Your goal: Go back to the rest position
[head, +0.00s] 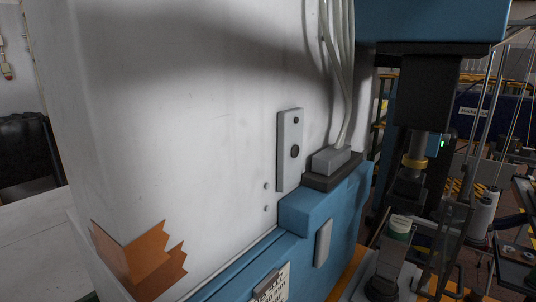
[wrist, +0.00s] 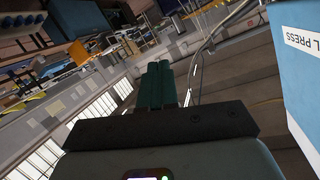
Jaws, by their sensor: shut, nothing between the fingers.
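My gripper (wrist: 158,66) shows in the wrist view, with its two green fingers side by side and shut, nothing between them. It points into open space, and the wrist picture is strongly tilted. My gripper cannot be made out in the head view. No shoe last can be made out with certainty in either view.
A large white cabinet (head: 190,110) with blue trim (head: 305,207) fills much of the head view. A black press head (head: 426,90) stands at its right. In the wrist view, a blue housing lettered "PRESS" (wrist: 292,65) is close on the right. Open hall lies beyond the fingers.

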